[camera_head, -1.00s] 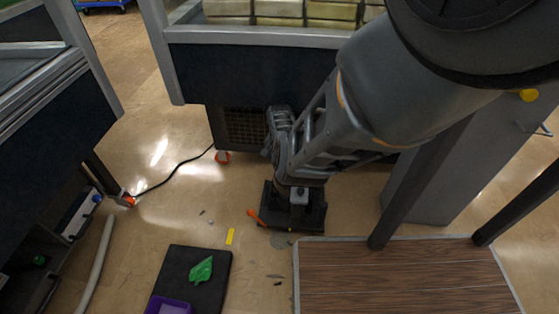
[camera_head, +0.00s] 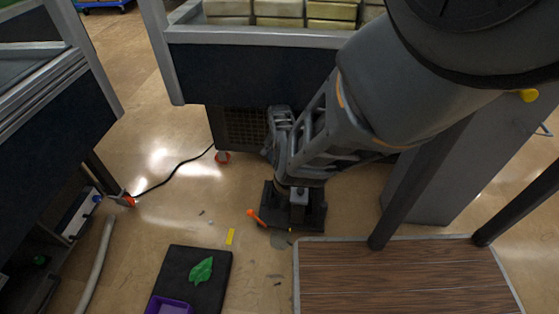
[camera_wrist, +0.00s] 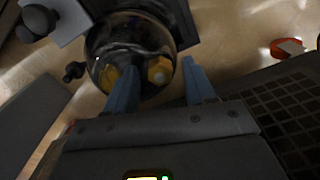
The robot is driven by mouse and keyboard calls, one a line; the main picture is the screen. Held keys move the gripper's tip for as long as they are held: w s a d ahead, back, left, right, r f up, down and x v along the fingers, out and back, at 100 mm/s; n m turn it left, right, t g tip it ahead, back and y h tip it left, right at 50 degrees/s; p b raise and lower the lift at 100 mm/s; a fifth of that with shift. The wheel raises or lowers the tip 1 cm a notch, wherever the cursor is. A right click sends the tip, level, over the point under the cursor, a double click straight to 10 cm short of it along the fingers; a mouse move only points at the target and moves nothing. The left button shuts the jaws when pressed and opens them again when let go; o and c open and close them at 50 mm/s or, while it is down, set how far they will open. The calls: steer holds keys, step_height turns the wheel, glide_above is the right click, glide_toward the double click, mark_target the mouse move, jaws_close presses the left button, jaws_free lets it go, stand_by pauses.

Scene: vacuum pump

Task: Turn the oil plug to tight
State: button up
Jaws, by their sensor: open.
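The vacuum pump (camera_head: 312,215) stands on the floor on a dark base, partly hidden behind my arm in the head view. In the wrist view its round glassy housing (camera_wrist: 108,35) lies ahead of my gripper (camera_wrist: 160,68). A yellow faceted piece, which looks like the oil plug (camera_wrist: 160,72), sits between the two blue fingertips. The fingers are apart, with a visible gap on the right side of the yellow piece. Another yellow patch shows by the left finger. I cannot tell whether either finger touches the plug. My gripper's tips are hidden in the head view.
An orange handle-like piece (camera_head: 256,217) is at the pump's left. A black mat (camera_head: 212,275) with a green item (camera_head: 201,270) and purple tray (camera_head: 168,306) lies front left. A wooden platform (camera_head: 400,270) is front right. A black cable (camera_head: 175,173) crosses the floor.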

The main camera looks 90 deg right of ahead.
step_height(320, 180, up, 8)
steer(key=p, duration=0.4)
steer(key=shift+f, duration=0.1)
stand_by(0.5)
